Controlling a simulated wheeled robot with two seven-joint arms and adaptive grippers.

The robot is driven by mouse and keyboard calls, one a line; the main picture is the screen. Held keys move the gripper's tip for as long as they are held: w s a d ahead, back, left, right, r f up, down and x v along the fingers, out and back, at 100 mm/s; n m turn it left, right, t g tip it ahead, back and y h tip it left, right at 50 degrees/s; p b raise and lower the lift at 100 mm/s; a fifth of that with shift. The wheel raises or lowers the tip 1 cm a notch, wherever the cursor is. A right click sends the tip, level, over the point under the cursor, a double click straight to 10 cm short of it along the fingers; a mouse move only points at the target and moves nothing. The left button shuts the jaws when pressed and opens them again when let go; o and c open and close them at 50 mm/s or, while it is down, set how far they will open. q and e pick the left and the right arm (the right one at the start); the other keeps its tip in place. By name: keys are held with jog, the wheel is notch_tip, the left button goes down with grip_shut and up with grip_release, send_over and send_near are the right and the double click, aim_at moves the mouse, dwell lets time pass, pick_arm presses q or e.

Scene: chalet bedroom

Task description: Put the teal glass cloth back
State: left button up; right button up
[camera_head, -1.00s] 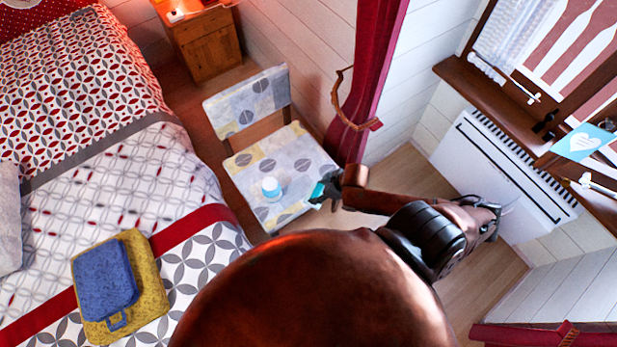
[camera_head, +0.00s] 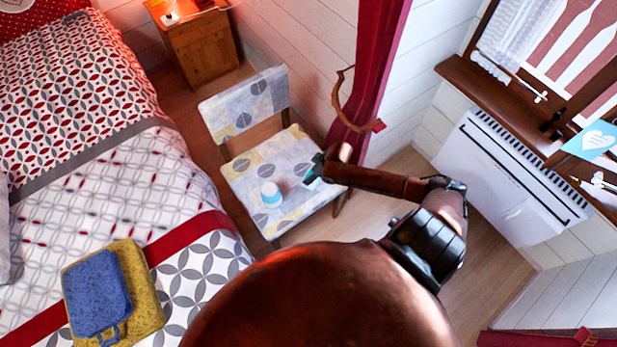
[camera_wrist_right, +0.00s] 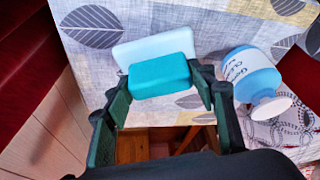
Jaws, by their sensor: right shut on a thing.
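The teal glass cloth (camera_wrist_right: 160,76) shows as a small teal block between the fingers of my right gripper (camera_wrist_right: 163,88). The gripper is shut on it, over the patterned chair seat. In the head view my right gripper (camera_head: 318,171) is above the seat's right side, with a bit of the teal cloth (camera_head: 310,179) showing at its tip. A pale blue flat piece (camera_wrist_right: 138,50) shows just behind the cloth in the wrist view; I cannot tell whether the two touch. My left gripper is not in view.
The red curtain (camera_head: 372,70) hangs behind.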

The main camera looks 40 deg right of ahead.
aim_at(318, 180)
jog(key=shift+w+f, duration=0.7)
jog(key=shift+f, duration=0.1)
jog(key=f+b, duration=0.1)
jog(key=f, duration=0.2)
jog(key=shift+w+f+b, duration=0.2)
jog(key=shift+f+b, duration=0.1)
jog(key=shift+b, duration=0.05)
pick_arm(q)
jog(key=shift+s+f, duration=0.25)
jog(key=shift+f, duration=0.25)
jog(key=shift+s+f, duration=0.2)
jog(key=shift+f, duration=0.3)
pick_arm(e)
jog(key=o, duration=1)
jog(key=p+v, duration=0.3)
jog(key=v, duration=0.8)
jog(key=shift+d+p, duration=0.1)
jog(key=shift+p, duration=0.3)
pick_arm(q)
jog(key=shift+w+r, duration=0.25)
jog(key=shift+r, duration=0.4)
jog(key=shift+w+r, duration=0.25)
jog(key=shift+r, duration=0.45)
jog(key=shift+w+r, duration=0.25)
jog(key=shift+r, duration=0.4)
pick_arm(e)
jog(key=shift+s+r, duration=0.2)
jog(key=shift+r, duration=0.35)
